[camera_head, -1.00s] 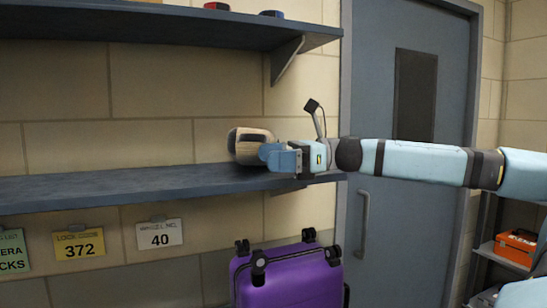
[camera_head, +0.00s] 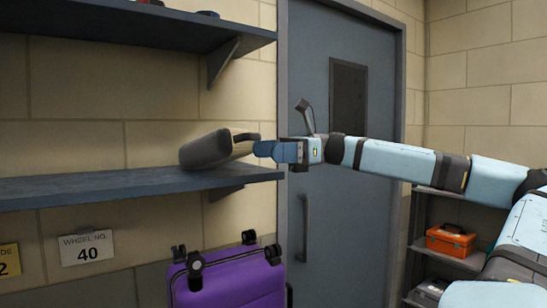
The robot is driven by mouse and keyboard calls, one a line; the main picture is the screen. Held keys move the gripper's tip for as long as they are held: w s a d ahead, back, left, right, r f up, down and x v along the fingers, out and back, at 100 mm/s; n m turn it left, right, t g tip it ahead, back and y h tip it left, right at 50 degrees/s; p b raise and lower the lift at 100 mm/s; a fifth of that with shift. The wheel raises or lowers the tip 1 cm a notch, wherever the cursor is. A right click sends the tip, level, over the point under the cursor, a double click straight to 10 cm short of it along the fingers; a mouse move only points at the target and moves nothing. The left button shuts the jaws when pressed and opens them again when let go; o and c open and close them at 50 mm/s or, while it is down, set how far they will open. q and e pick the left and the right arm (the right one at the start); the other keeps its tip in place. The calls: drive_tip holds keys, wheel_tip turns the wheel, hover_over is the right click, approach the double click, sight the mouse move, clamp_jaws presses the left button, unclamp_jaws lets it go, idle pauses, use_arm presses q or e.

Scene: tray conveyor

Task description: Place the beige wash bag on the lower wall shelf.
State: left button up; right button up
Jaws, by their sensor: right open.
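The wash bag (camera_head: 207,151), grey-brown with a beige end and a dark handle loop, is at the right part of the lower wall shelf (camera_head: 110,184). It lies on its side and looks slightly tilted; its underside appears to touch the shelf. My right gripper (camera_head: 262,149) is open, at the bag's right end beside the handle. Its blue fingers overlap the handle area in the picture, so I cannot tell whether they touch it. My left gripper is not in view.
An upper shelf (camera_head: 120,22) with a bracket (camera_head: 222,62) hangs above. A purple suitcase (camera_head: 232,280) stands below the lower shelf's right end. A grey door (camera_head: 345,220) is behind my arm. The lower shelf's left part is clear.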

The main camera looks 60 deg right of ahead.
drive_tip(key=shift+s+d, duration=0.2)
clamp_jaws()
idle(0.3)
